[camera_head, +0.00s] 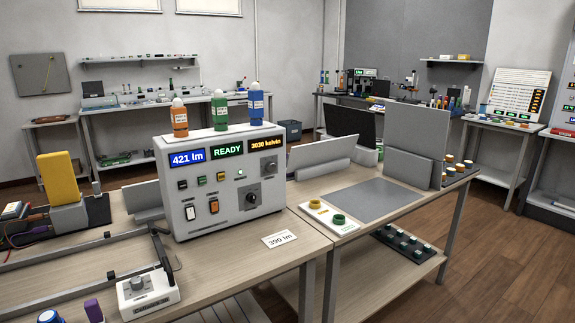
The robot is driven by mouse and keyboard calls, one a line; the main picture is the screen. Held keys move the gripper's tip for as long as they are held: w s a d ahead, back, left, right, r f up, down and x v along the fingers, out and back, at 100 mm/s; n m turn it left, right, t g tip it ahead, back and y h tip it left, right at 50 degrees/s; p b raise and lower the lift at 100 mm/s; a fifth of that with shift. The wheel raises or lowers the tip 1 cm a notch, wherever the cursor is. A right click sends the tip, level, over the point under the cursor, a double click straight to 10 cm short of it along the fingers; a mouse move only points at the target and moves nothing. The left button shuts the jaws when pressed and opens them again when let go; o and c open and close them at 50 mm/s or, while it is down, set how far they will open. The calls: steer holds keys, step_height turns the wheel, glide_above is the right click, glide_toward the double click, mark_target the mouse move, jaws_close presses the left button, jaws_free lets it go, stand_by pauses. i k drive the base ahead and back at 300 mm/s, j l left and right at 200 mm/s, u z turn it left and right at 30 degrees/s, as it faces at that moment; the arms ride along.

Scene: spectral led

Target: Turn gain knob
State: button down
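A white instrument box (225,175) stands on the wooden bench, with displays reading "421 lm", "READY" and "3030 kelvin". On its front, a large dark round knob (252,198) sits at the lower right and a smaller dark knob (269,166) sits above it. Two rocker switches, one white (190,212) and one orange (214,207), are at the lower left. A small white box (149,293) nearer the front carries a grey knob (137,284). The knob labels are too small to read, so I cannot tell which is the gain knob. My gripper is not in view.
Orange, green and blue bottles (219,110) stand on the instrument. A card (280,239) reading "390 lm" lies in front of it. A grey rail frame (85,245) and a yellow block (59,177) are at left. A grey mat (375,200) is at right. Open floor lies right.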

mark_target(271, 167)
steer(key=i+j+z, duration=0.3)
steer(key=i, duration=0.15)
steer(key=i+j+z, duration=0.3)
steer(key=i, duration=0.1)
